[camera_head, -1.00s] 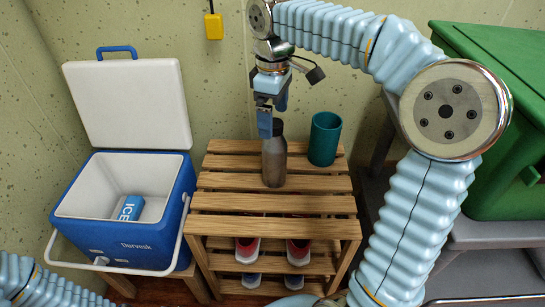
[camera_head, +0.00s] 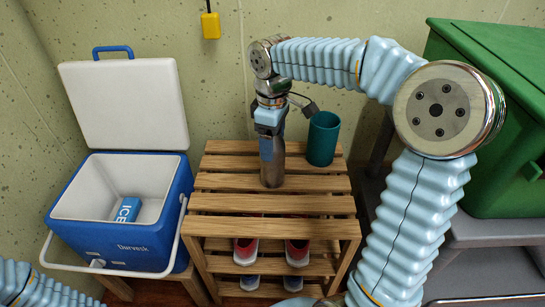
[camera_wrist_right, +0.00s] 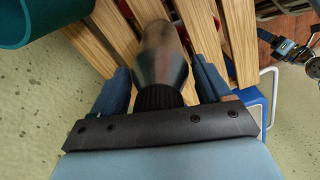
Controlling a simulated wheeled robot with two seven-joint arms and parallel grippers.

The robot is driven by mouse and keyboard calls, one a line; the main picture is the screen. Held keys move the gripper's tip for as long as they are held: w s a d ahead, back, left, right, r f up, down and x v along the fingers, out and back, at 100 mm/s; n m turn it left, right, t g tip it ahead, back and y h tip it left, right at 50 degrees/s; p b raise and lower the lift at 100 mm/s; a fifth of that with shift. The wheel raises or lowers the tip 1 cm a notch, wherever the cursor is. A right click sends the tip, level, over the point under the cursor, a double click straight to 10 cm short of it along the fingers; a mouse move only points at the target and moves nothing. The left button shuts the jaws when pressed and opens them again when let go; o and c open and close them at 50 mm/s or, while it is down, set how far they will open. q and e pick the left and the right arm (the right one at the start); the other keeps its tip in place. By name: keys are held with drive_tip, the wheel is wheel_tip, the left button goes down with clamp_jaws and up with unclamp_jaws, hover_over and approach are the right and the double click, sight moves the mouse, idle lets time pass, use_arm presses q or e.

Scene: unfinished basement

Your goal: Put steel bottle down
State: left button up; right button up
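The steel bottle (camera_head: 272,168) is grey and stands upright on the slatted wooden rack, near its back. My right gripper (camera_head: 267,150) points down over the bottle's top and hides it in the head view. In the right wrist view its two blue fingers (camera_wrist_right: 162,88) are open on either side of the bottle's dark ribbed neck, with gaps showing. The bottle's body (camera_wrist_right: 162,55) shows beyond the neck. Part of my left arm is at the lower left of the head view. Its metal wrist end shows small at the right wrist view's right edge, finger state unclear.
A teal cup (camera_head: 323,139) stands on the wooden rack (camera_head: 271,204) just right of the bottle. Shoes sit on the lower shelves. An open blue cooler (camera_head: 130,243) with an ice pack is at left. A green container (camera_head: 500,110) is at right. The rack's front slats are clear.

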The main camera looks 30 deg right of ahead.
clamp_jaws()
drive_tip(key=shift+r, duration=0.1)
idle(0.3)
